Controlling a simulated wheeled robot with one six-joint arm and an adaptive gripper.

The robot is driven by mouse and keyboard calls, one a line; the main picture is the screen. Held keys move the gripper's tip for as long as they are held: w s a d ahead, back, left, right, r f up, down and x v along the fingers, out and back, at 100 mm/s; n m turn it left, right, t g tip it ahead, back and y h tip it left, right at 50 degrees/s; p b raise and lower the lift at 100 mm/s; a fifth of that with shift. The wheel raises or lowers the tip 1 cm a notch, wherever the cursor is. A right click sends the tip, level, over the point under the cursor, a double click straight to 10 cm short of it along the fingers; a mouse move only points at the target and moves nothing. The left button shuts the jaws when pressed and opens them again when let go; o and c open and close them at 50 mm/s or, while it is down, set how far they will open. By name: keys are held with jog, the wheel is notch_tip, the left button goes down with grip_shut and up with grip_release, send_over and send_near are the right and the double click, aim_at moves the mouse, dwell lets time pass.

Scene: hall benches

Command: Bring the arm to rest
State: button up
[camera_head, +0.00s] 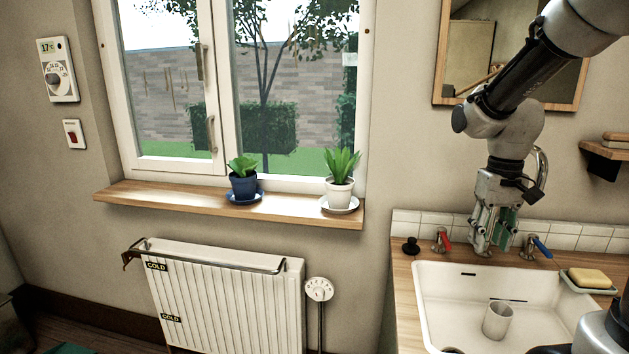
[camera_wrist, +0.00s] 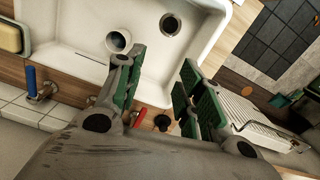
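My arm reaches down from the upper right in the head view. My gripper (camera_head: 491,245) points downward above the back edge of the sink, between the red-handled tap (camera_head: 441,240) and the blue-handled tap (camera_head: 537,246). In the wrist view my gripper (camera_wrist: 163,64) has its two green-padded fingers apart, with nothing between them. The white sink (camera_head: 435,285) lies below and in front of it. A white cup (camera_head: 497,320) stands in the sink basin, clear of the fingers. It also shows in the wrist view (camera_wrist: 118,41).
A soap bar (camera_head: 590,278) lies on a dish at the sink's right. A black plug (camera_head: 410,246) sits left of the red tap. A mirror (camera_head: 440,60) and small shelf (camera_head: 607,150) are near my arm. A radiator (camera_head: 225,300) and windowsill (camera_head: 290,212) with two potted plants are left.

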jog(key=s+r+t, duration=0.2)
jog(key=s+r, duration=0.2)
jog(key=s, duration=0.3)
jog(key=s+r+t, duration=0.2)
jog(key=s+r, duration=0.2)
jog(key=s, duration=0.3)
jog(key=shift+s+a+n+t, duration=0.2)
jog(key=shift+s+n+t, duration=0.1)
jog(key=shift+s+t, duration=0.1)
